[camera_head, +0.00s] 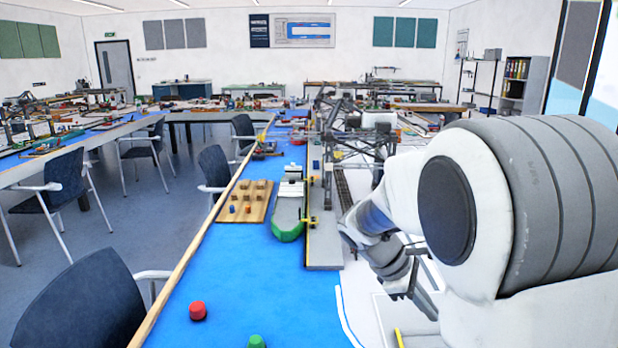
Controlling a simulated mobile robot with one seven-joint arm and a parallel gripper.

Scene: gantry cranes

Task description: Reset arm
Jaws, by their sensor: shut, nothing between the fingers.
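My arm fills the right side of the view, white and grey, bent downward at the table's right part. My gripper (423,304) is at the arm's lower end, dark and small in the picture, low over the white area right of the blue surface. It is shut and holds nothing. Part of the arm's chain is hidden behind its large grey and white link.
Chairs (62,185) stand left.

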